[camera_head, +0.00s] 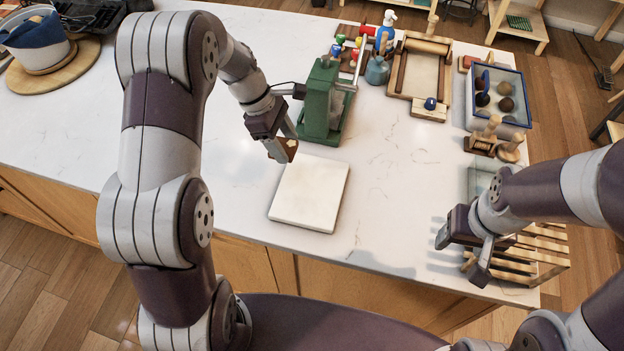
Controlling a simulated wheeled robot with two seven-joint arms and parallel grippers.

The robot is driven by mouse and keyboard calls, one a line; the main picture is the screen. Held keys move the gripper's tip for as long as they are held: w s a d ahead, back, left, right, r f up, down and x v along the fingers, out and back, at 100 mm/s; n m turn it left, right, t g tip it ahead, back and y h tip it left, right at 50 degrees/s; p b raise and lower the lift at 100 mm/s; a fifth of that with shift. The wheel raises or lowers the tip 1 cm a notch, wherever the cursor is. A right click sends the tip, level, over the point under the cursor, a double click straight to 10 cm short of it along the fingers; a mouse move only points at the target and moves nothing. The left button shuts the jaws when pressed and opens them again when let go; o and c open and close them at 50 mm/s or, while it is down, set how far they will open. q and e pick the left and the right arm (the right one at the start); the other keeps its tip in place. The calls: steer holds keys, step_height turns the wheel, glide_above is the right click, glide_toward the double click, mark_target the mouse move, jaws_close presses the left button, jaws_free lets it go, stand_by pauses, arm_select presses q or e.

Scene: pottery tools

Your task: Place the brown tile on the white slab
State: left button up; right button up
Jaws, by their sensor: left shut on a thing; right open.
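The white slab (309,195) lies flat on the counter near its front edge, with nothing on it. My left gripper (285,152) is shut on the brown tile (291,147), which shows as a small brown piece with a pale mark. It is at the slab's upper left corner in the picture; I cannot tell exactly how high it is above the counter. The fingers hide part of the tile. My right gripper (460,252) is open and empty near the counter's front right, by a wooden rack.
A green press (318,105) stands just behind the slab. A wooden tray with a roller (420,70), a blue-rimmed bin of balls (497,92) and wooden stamps (484,138) stand at the back right. The wooden rack (530,258) is at the front right. The counter right of the slab is clear.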

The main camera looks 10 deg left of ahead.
arm_select(q)
steer(key=p, duration=0.2)
glide_toward(315, 189)
steer(key=d, duration=0.1)
steer(key=d+f, duration=0.1)
steer(key=shift+w+d+f, duration=0.1)
steer(key=shift+d+f, duration=0.15)
steer(key=shift+f, duration=0.05)
steer(key=f, duration=0.3)
steer(key=shift+s+f+p, duration=0.25)
steer(key=shift+f+p, duration=0.1)
steer(key=shift+f, duration=0.15)
steer(key=shift+w, duration=0.1)
steer(key=shift+f, duration=0.2)
steer(key=o, duration=1.1)
steer(key=shift+r, duration=0.1)
